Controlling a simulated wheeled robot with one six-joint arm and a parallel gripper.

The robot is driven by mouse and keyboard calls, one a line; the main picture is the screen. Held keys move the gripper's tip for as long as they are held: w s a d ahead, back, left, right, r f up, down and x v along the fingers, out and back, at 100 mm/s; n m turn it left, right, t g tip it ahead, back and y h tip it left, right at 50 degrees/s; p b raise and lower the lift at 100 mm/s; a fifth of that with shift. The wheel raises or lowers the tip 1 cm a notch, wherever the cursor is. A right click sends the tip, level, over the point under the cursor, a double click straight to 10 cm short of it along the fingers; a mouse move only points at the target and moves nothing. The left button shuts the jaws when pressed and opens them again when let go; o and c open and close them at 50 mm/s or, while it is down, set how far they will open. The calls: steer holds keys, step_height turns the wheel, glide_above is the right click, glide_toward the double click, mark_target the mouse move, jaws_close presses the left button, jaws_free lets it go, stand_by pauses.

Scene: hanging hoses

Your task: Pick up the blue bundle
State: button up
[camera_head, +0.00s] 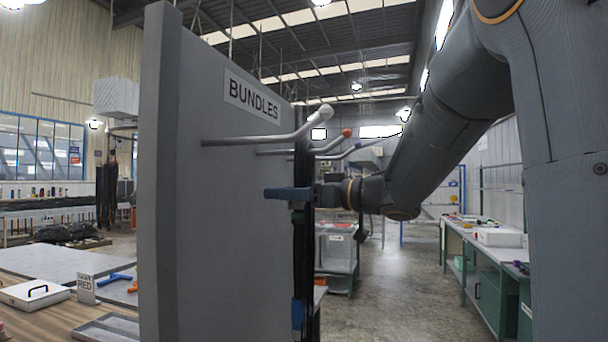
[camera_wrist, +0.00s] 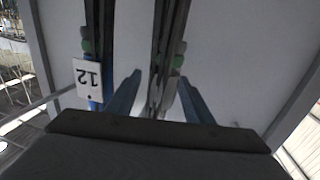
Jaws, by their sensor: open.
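A dark bundle of hoses (camera_head: 302,245) hangs at the white-tipped hook on the grey board, with a blue band low on it. My gripper (camera_head: 290,194) is beside the upper part of this bundle, with its blue fingers across it. In the wrist view the two blue fingers (camera_wrist: 158,95) stand apart, and dark hose strands (camera_wrist: 160,75) run between them. I cannot tell whether they touch. Another dark strand with a white tag reading 12 (camera_wrist: 88,80) hangs left of the fingers, with blue below the tag.
The grey board (camera_head: 225,220) with a BUNDLES sign (camera_head: 252,98) stands close on the left. Hooks with white (camera_head: 326,112), orange (camera_head: 346,133) and purple tips stick out from it. A workbench (camera_head: 480,240) stands at the right, with open floor between.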

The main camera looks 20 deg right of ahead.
steer(key=shift+w+a, duration=0.3)
steer(key=shift+c, duration=0.2)
jaws_close()
steer(key=shift+r, duration=0.1)
step_height(320, 180, up, 7)
steer(key=b, duration=0.2)
steer(key=w+d+b+v, duration=0.1)
steer(key=v, duration=0.9)
steer(key=w+d+b+v, duration=0.1)
steer(key=v, duration=0.8)
steer(key=shift+d, duration=0.65)
